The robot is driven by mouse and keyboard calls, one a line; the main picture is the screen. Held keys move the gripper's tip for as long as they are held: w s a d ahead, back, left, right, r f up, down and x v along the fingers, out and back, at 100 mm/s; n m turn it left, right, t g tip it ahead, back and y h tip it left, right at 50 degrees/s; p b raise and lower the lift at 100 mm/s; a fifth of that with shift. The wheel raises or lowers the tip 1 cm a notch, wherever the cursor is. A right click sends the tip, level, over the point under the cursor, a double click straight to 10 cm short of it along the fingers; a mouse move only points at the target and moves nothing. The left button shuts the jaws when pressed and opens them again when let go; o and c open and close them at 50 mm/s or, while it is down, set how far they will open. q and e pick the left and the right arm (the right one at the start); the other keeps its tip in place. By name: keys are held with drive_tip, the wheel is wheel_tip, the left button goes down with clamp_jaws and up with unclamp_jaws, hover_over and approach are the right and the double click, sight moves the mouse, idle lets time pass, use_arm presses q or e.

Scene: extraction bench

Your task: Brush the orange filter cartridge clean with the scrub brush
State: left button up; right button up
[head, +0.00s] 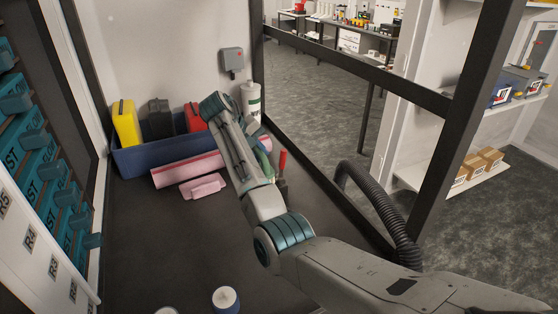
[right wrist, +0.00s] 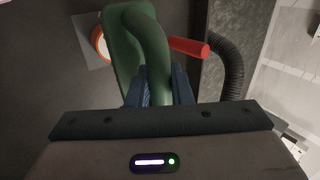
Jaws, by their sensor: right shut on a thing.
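My right gripper (right wrist: 161,88) is shut on the green scrub brush (right wrist: 128,32), its fingers on either side of the looped handle. In the head view only a bit of green (head: 265,144) shows past my right arm, which hides most of the gripper. A round orange rim with a pale centre, which looks like the orange filter cartridge (right wrist: 98,43), sits on a grey square left of the brush in the right wrist view. The brush partly covers it, and I cannot tell whether they touch. My left gripper is not in view.
A red handle (right wrist: 189,46) stands right of the brush, near a black corrugated hose (head: 385,205). A blue bin (head: 138,160) holds yellow, black and red items. The bench's left middle is clear.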

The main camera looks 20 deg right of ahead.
drive_tip(key=shift+w+a+r, duration=0.25)
drive_tip(key=shift+w+a, duration=0.15)
drive_tip(key=shift+w, duration=0.2)
drive_tip(key=shift+s+a+r, duration=0.1)
drive_tip(key=shift+s+r, duration=0.15)
drive_tip(key=shift+s, duration=0.05)
drive_tip(key=shift+s+a+r, duration=0.1)
drive_tip(key=shift+s, duration=0.05)
drive_tip(key=shift+b, duration=0.3)
drive_tip(key=shift+w+f+b, duration=0.2)
drive_tip(key=shift+f+b, duration=0.15)
drive_tip(key=shift+f, duration=0.45)
wheel_tip(320, 180, down, 5)
drive_tip(key=b, duration=0.3)
drive_tip(key=shift+f+b, duration=0.2)
drive_tip(key=shift+b, duration=0.15)
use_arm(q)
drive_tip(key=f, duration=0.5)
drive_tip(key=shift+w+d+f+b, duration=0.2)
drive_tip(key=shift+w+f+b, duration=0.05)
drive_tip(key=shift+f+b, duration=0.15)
use_arm(e)
drive_tip(key=shift+r, duration=0.1)
